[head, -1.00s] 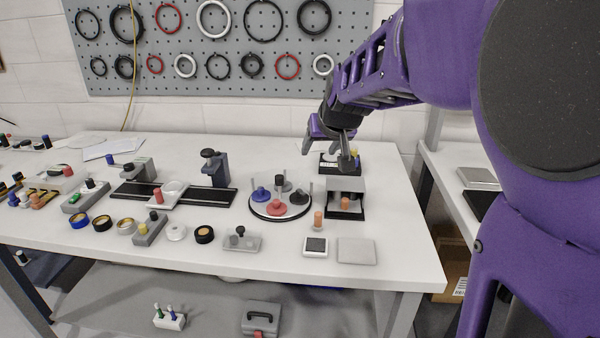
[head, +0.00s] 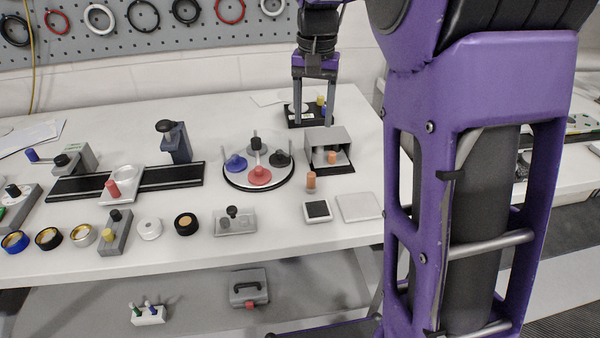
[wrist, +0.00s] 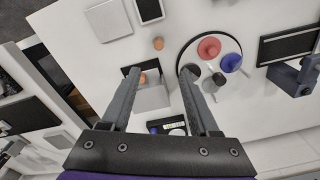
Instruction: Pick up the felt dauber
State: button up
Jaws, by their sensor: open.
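An orange-topped cylinder (head: 311,181) stands upright on the table, left of a grey open-fronted box and behind a black pad. It also shows in the wrist view (wrist: 158,43). Another orange-topped piece (head: 332,158) stands at the box's opening, and it also shows in the wrist view (wrist: 143,78). I cannot tell for sure which is the felt dauber. My gripper (head: 314,121) points down, open and empty, behind the grey box (head: 337,140). In the wrist view its two fingers (wrist: 161,72) are spread on either side of the box, apart from both orange pieces.
A round turntable (head: 232,178) with red, blue and dark knobs and upright posts stands close left. A black tray (head: 309,123) with a yellow-topped piece lies behind the box. A black-topped pad (head: 317,210) and a grey plate (head: 359,207) lie in front. The table's right front corner is mostly clear.

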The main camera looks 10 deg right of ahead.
jog(key=b, duration=0.2)
send_near(312, 173)
jog(key=shift+g, duration=0.3)
notch_tip(312, 173, down, 5)
jog(key=shift+f, duration=0.2)
jog(key=shift+w+f+b, duration=0.15)
jog(key=shift+f+b, duration=0.25)
jog(key=shift+f, duration=0.95)
jog(key=shift+w+f+b, duration=0.1)
jog(key=shift+f+b, duration=0.25)
jog(key=shift+f, duration=1)
grip_shut()
